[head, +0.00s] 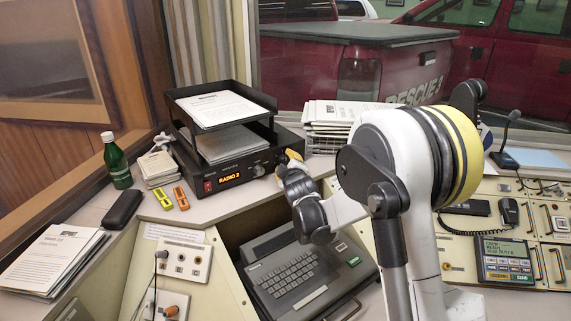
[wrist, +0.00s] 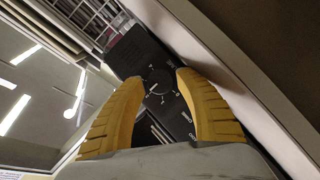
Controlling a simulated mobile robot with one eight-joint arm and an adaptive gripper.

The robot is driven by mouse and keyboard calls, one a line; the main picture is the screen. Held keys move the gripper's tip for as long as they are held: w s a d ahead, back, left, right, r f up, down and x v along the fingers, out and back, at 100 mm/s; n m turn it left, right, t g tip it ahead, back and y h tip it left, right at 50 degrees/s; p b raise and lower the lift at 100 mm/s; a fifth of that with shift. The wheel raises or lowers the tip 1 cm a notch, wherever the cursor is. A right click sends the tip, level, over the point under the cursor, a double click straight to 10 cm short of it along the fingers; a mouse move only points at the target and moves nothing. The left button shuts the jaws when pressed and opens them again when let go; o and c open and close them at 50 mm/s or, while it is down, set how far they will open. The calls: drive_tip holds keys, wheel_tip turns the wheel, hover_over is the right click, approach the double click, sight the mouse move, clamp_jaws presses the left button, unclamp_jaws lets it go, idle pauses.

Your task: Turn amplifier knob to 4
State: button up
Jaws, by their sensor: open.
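The amplifier (head: 213,187) is a black box with a lit orange "RADIO 2" display and a red switch, on the desk at the back left. In the head view a round knob (head: 259,170) shows on its front, just left of my gripper (head: 290,160). In the wrist view the amplifier's black panel (wrist: 128,52) runs diagonally, and the dark knob (wrist: 158,82) with white marks around it lies between the tips of my gripper (wrist: 158,85). The yellow fingers are apart, with a gap to the knob on each side. I cannot read the knob's setting.
A black paper tray (head: 262,97) stands on the amplifier. A wire rack of papers (head: 328,138) is to its right. A keyboard terminal (head: 300,275) sits below in the console.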

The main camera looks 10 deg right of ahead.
clamp_jaws()
drive_tip(key=shift+r+m+p, duration=0.25)
drive_tip(key=shift+m+p, duration=0.1)
drive_tip(key=shift+m, duration=0.05)
idle(0.5)
drive_tip(key=shift+d+r+m+g+y+p, duration=0.1)
drive_tip(key=shift+m+g+y+p, duration=0.4)
drive_tip(key=shift+m+g, duration=0.15)
drive_tip(key=m+y, duration=0.1)
drive_tip(key=m+g+y+p, duration=0.1)
drive_tip(key=m, duration=0.1)
drive_tip(key=shift+w+d+g, duration=0.1)
drive_tip(key=shift+d+g, duration=0.05)
drive_tip(key=shift+g, duration=0.1)
drive_tip(key=m+y, duration=0.1)
drive_tip(key=m, duration=0.1)
drive_tip(key=m+g+y+p, duration=0.1)
drive_tip(key=m+y, duration=0.1)
drive_tip(key=shift+d+g, duration=0.15)
drive_tip(key=shift+g, duration=0.15)
drive_tip(key=m+y+b, duration=0.1)
drive_tip(key=m+y, duration=0.2)
drive_tip(key=shift+w+d+m+g+y, duration=0.1)
drive_tip(key=shift+m+g+y, duration=0.2)
drive_tip(key=shift+g, duration=0.1)
